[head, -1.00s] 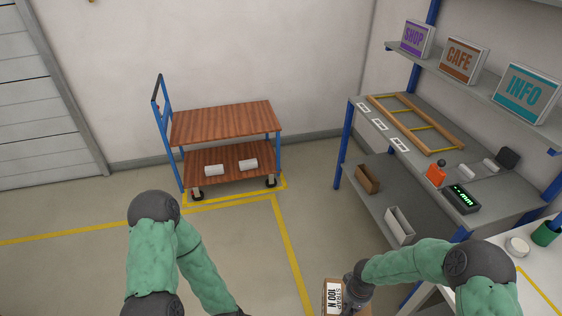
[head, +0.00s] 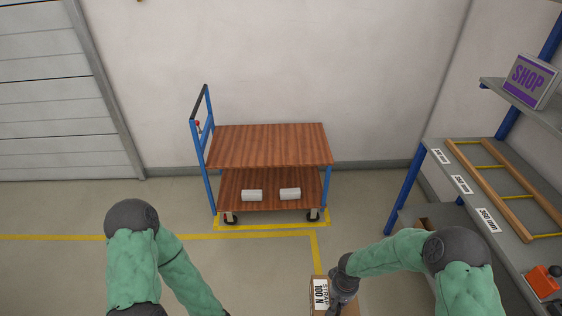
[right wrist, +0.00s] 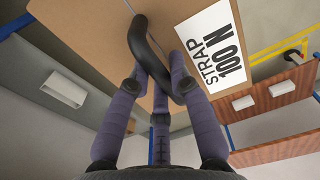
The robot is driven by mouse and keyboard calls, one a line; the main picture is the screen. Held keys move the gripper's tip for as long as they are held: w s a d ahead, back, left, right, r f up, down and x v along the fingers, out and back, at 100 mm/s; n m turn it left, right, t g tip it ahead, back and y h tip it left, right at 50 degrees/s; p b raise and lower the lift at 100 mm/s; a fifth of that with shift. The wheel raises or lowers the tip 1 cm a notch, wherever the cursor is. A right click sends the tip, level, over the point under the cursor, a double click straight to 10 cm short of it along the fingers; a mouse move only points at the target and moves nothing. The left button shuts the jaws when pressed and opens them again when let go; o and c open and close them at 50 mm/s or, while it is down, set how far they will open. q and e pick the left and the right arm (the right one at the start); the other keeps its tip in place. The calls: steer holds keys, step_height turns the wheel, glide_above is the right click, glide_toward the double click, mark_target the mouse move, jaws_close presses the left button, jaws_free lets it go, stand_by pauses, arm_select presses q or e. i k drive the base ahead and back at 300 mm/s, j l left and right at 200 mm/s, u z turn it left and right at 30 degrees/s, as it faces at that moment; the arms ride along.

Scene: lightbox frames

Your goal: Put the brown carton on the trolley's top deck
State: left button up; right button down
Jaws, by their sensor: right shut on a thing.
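The brown carton (head: 320,293) has a white label reading STRAP 100 N and sits at the bottom edge of the head view, partly cut off. In the right wrist view the carton (right wrist: 85,25) fills the upper part, with a black strap handle on it. My right gripper (right wrist: 155,85) is shut on this handle. The trolley (head: 207,165) stands ahead against the wall, its wooden top deck (head: 268,146) empty. It also shows in the right wrist view (right wrist: 285,145). My left arm reaches down at the left; its gripper is out of frame.
Two white rolls (head: 252,195) lie on the trolley's lower deck. A grey workbench with blue posts (head: 404,190) stands at the right, holding a wooden frame (head: 497,185) and an orange item (head: 541,281). The floor before the trolley is clear, marked with yellow lines.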

mark_target(293, 145)
steer(key=i+l+u, duration=0.15)
steer(key=i, duration=1)
steer(key=i+l+u, duration=0.1)
steer(key=i+u, duration=0.2)
steer(key=i, duration=0.25)
steer(key=i+l+u, duration=0.25)
steer(key=i, duration=0.25)
